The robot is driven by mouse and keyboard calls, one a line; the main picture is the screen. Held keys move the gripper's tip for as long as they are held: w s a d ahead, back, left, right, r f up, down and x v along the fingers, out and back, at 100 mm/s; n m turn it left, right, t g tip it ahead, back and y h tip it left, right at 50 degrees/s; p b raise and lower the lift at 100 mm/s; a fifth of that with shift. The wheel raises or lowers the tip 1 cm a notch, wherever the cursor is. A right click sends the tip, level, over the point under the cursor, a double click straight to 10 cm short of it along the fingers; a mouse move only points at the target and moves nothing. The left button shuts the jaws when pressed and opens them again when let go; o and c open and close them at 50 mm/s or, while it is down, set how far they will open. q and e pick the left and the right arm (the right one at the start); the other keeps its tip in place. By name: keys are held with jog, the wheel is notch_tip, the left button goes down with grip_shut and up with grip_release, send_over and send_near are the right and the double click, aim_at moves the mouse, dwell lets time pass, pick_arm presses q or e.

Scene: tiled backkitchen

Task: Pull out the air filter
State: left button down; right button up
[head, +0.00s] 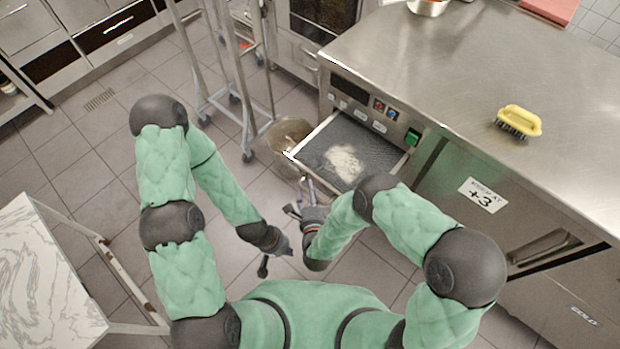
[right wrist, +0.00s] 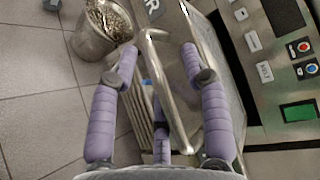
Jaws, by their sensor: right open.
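The air filter (head: 350,148) is a flat dark mesh panel in a pale frame, with a whitish dust patch in its middle. In the head view it sticks out from the counter's front, below the control panel. A curved metal bar (right wrist: 166,85), apparently its handle, runs between the fingers of my right gripper (right wrist: 158,62) in the right wrist view. Those fingers are open, one on each side of the bar. In the head view my right gripper (head: 300,197) is at the filter's near end. My left gripper (head: 276,257) is lower, away from the filter, its fingers apart and empty.
A metal bucket (head: 287,134) stands on the floor left of the filter. A wheeled rack (head: 235,75) is behind it. The steel counter (head: 450,80) holds a yellow brush (head: 519,121). A marble-topped table (head: 40,270) is at lower left. The tiled floor between is clear.

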jog(key=shift+t, duration=0.5)
jog(key=r, duration=1)
jog(key=shift+w+d, duration=0.3)
jog(key=shift+w, duration=0.1)
jog(key=shift+s, duration=0.15)
pick_arm(q)
jog(key=shift+s+d+r, duration=0.15)
jog(key=shift+s+r, duration=0.05)
jog(key=shift+r, duration=0.05)
pick_arm(e)
jog(key=shift+f, duration=0.25)
jog(key=shift+f, duration=0.1)
